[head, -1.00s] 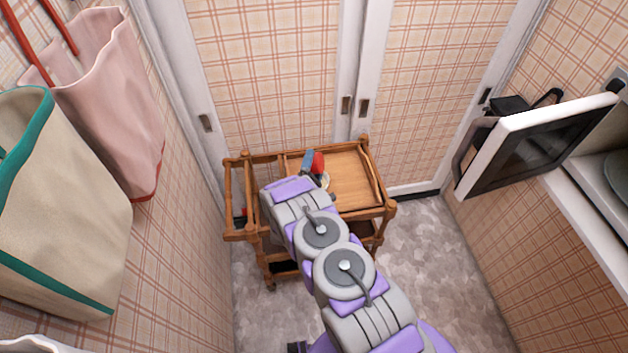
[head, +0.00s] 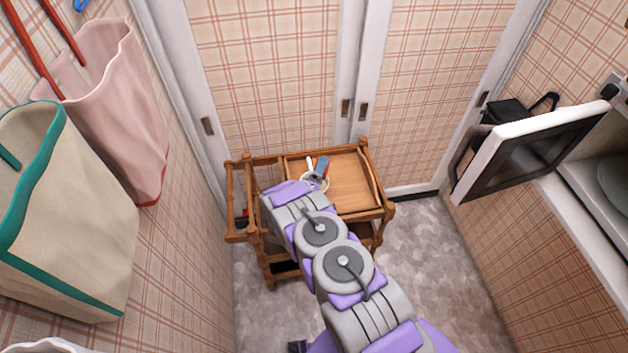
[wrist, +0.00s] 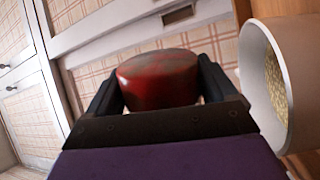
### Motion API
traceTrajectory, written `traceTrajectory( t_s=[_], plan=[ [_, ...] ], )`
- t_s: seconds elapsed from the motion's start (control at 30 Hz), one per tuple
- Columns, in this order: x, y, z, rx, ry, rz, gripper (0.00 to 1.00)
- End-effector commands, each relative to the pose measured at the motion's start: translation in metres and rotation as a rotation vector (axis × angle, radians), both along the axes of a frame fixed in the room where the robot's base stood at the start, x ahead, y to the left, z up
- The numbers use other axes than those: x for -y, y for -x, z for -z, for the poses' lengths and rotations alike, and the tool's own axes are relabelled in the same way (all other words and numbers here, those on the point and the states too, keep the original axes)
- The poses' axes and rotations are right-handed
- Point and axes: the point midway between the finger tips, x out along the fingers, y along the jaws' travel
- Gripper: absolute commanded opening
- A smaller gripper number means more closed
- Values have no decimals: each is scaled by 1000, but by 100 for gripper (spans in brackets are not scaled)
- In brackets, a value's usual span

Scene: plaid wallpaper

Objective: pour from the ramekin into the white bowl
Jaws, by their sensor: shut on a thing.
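My gripper (wrist: 165,90) is shut on the dark red ramekin (wrist: 160,78), which sits between its black fingers in the wrist view. That view is rolled well over to one side, and the ramekin's mouth is not visible. The white bowl (wrist: 262,90) is at its right edge, close beside the right finger, with yellowish grains inside. In the head view, the bowl (head: 313,184) shows as a small pale rim on the wooden cart, just beyond the end of my arm. Only a sliver of red shows there, so I cannot tell how far the ramekin is tilted.
The wooden cart (head: 348,190) stands before the plaid sliding doors (head: 270,75), its top clear at right. Small blue and white items (head: 321,165) lie near the bowl. Cloth bags (head: 65,210) hang at left. An open appliance door (head: 530,150) juts in at right.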

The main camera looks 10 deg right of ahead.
Motion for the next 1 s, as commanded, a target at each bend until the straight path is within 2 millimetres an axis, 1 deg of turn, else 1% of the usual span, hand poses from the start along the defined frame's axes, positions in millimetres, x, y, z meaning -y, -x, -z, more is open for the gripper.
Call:
traceTrajectory(
  t_s=[0.03,0.17,0.33,0.4,0.63,0.83,1.0],
  plan=[
    [0,-1,-4,20,-44,0,50],
    [-1,-1,-2,65,-155,-2,50],
    [3,1,-13,115,-291,1,50],
    [5,1,-7,139,-357,1,50],
    [9,3,1,225,-576,3,50],
    [16,5,-10,278,-710,3,50],
    [31,11,-2,328,-842,5,50]
  ],
)
